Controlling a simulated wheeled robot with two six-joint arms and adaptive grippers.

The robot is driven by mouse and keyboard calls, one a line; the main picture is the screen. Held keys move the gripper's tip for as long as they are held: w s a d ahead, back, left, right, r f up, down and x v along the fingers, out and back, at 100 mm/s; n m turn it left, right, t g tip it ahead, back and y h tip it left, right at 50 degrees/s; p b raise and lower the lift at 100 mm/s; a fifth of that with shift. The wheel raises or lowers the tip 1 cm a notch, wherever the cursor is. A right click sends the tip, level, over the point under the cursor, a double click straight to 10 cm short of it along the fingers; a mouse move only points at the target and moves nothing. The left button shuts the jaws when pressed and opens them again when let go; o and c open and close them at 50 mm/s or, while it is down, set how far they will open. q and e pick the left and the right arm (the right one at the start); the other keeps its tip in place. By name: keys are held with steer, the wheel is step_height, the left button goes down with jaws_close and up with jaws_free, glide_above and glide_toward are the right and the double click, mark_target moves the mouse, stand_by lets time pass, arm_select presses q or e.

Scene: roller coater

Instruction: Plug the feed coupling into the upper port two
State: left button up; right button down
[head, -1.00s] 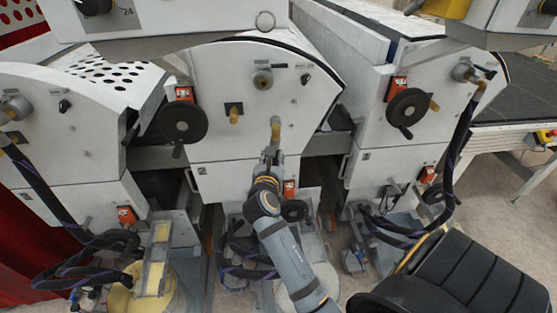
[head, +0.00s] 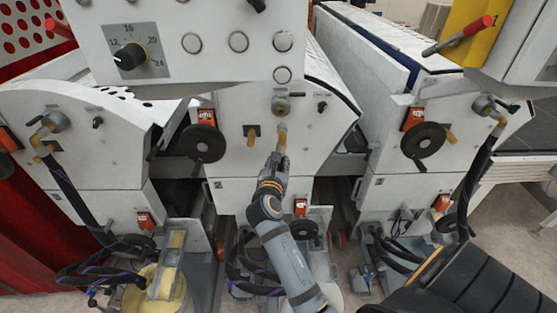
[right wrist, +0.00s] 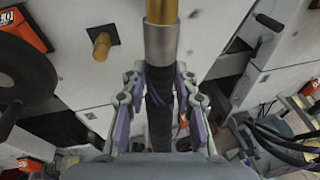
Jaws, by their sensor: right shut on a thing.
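The feed coupling (head: 282,136) is a brass-tipped fitting on a dark hose, in front of the middle machine unit. My right gripper (head: 275,165) is shut on it from below. In the right wrist view the coupling has a silver collar (right wrist: 160,45) under its brass end, whose top is cut off by the frame, and the black hose (right wrist: 159,110) runs down between my fingers (right wrist: 160,95). The round grey port (head: 281,104) on the middle unit's upper face lies just above the coupling's tip in the head view; a gap shows between them. My left gripper is not in view.
A short brass stub (head: 252,133) juts out left of the coupling. A black handwheel (head: 203,143) stands farther left. Hoses are fitted to the upper ports of the left unit (head: 54,122) and right unit (head: 485,104). A control panel (head: 180,45) overhangs the top.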

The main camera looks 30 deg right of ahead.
steer(key=shift+w+d+r, duration=0.1)
steer(key=shift+w+d, duration=0.4)
steer(key=shift+w, duration=0.35)
steer(key=shift+w+d+f, duration=0.1)
steer(key=shift+w+d, duration=0.45)
steer(key=shift+w, duration=0.25)
steer(key=shift+w+d+r, duration=0.1)
steer(key=shift+w+d, duration=0.4)
steer(key=shift+w, duration=0.35)
steer(key=shift+w+d, duration=0.35)
steer(key=shift+w, duration=0.25)
steer(key=shift+w+d, duration=0.35)
steer(key=shift+w, duration=0.2)
steer(key=c, duration=1)
jaws_free()
steer(key=shift+o, duration=0.2)
steer(key=v, duration=0.7)
steer(key=shift+s+a, duration=0.3)
steer(key=shift+w+d, duration=0.1)
